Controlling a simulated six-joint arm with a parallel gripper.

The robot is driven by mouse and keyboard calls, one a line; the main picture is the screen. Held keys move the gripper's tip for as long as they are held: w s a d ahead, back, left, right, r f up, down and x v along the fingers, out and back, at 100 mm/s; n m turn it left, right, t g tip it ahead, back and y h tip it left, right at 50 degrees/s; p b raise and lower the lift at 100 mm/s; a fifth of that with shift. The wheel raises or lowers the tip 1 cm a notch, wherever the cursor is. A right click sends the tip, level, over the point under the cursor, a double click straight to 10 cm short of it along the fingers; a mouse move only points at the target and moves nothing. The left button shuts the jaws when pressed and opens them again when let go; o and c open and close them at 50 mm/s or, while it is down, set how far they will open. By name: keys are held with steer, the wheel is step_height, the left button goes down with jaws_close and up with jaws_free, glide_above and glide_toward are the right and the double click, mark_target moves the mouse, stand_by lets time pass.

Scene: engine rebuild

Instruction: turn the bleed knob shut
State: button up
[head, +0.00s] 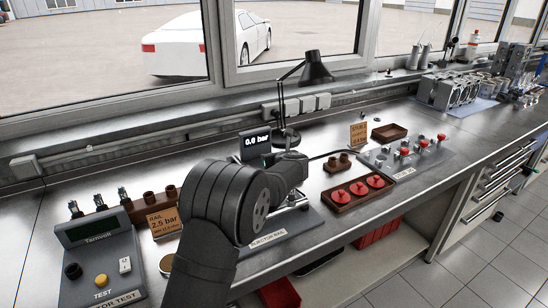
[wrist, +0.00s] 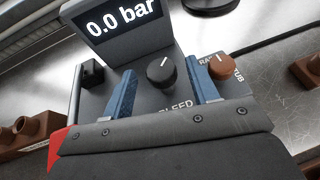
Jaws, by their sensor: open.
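The bleed knob (wrist: 161,72) is black and round with a white pointer line, above the partly covered word BLEED on a grey panel. My gripper (wrist: 165,88) is open in the wrist view, one blue finger to the left of the knob and one to the right, with a gap on both sides. I cannot tell how deep the fingertips reach. A display (wrist: 117,20) on the unit reads 0.0 bar; it also shows in the head view (head: 255,142). In the head view my arm hides the knob and most of the unit.
An orange-brown knob (wrist: 221,66) sits close to the right finger, and a black fitting (wrist: 91,73) is at the panel's left. A desk lamp (head: 316,70) stands behind the unit. A tray with red parts (head: 357,190) is to the right, a tester (head: 97,255) to the left.

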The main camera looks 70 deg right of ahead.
steer(key=shift+c, duration=0.2)
steer(key=c, duration=0.9)
steer(key=shift+c, duration=0.2)
steer(key=shift+s+n, duration=0.1)
steer(key=shift+n, duration=0.2)
steer(key=n+t+y, duration=0.2)
steer(key=shift+s+d+t, duration=0.2)
steer(key=shift+d+t, duration=0.05)
steer(key=shift+t, duration=0.05)
steer(key=shift+s+d+n+t+y, duration=0.1)
steer(key=shift+d+n+t+y, duration=0.1)
steer(key=shift+n+t+y, duration=1.15)
steer(key=shift+d+n+y, duration=0.15)
steer(key=shift+n+y, duration=1)
